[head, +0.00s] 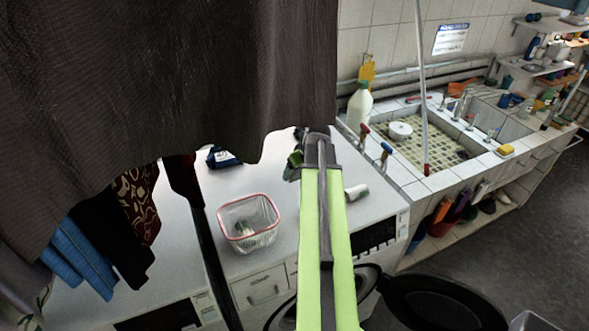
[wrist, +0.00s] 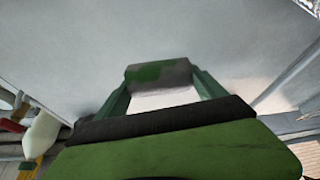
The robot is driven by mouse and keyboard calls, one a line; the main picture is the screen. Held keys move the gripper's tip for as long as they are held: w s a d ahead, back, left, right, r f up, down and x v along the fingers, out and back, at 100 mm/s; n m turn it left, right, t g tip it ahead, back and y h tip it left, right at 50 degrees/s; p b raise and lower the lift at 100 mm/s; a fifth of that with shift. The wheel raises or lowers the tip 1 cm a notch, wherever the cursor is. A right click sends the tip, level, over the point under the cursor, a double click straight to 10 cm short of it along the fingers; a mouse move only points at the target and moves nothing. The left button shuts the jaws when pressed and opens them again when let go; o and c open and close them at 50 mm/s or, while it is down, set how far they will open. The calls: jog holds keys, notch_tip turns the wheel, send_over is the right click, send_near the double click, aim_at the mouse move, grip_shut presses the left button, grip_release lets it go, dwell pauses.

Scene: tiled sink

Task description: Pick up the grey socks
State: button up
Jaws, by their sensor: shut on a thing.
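My gripper (head: 316,150) is at the end of my green arm, over the white machine top in the head view. In the wrist view it is shut on a rolled grey-and-green bundle (wrist: 158,74), which looks like the grey socks. The bundle lies across between the two dark green fingers. In the head view only a green-and-dark part of it (head: 293,161) shows left of the gripper; the rest is hidden behind the gripper. I cannot tell its exact height above the white surface.
A clear basket with a pink rim (head: 249,199) stands left of my arm with a small item inside. A pale roll (head: 357,192) lies to the right. Dark hanging cloth (head: 170,80) fills the upper left. A tiled sink (head: 425,183) with bottles is at right.

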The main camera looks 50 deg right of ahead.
jog(key=s+d+r+p, duration=0.2)
jog(key=s+r+p, duration=0.3)
jog(key=s, duration=0.5)
jog(key=shift+r, duration=0.4)
